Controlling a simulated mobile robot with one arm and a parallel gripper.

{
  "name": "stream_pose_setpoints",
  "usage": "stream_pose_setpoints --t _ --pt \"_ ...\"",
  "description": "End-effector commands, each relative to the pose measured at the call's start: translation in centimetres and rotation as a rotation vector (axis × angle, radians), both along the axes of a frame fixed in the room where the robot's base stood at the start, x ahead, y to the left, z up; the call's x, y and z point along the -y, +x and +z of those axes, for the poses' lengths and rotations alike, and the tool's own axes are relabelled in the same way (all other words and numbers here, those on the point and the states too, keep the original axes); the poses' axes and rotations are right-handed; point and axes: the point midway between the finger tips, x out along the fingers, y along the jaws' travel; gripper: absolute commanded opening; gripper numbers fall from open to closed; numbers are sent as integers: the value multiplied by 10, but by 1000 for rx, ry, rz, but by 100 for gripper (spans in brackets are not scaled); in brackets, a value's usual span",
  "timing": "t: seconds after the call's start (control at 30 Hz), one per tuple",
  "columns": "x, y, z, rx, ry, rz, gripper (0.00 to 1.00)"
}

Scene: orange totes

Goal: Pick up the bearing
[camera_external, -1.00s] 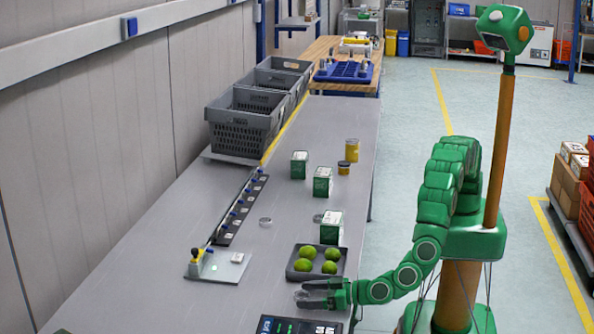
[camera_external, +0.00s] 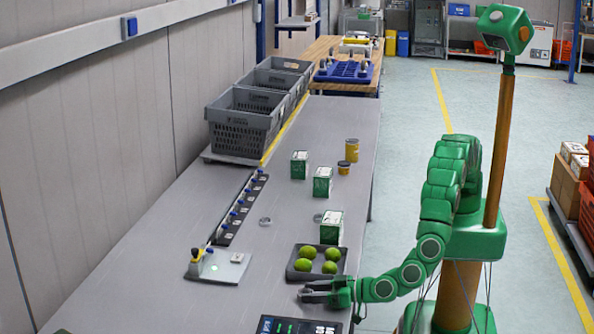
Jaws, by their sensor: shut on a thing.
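My gripper (camera_external: 316,292) is low over the near part of the grey table (camera_external: 190,295), just in front of the tray of green fruit. Its fingers point left and are shut on a small grey ring-like bearing (camera_external: 303,292). The fingers hide part of it. I cannot tell whether the bearing touches the table. Another metal ring (camera_external: 265,221) lies on the table left of the green-and-white boxes. A further small ring (camera_external: 318,218) lies beside the nearest box.
A dark tray (camera_external: 291,275) with several green fruits is close behind my gripper. A dark panel (camera_external: 262,325) lies at the front. Green-and-white boxes (camera_external: 331,228), yellow cans (camera_external: 352,150) and grey crates (camera_external: 237,140) stand farther back. The table's left front is clear.

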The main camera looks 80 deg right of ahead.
Motion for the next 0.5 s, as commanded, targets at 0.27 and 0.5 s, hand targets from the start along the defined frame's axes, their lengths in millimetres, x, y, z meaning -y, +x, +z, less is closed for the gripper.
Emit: stream_pose_setpoints --t 0.27,0.5 --pt "-2 -51 31 -1 5 4 16" --pt "-1 -96 53 0 0 2 16"
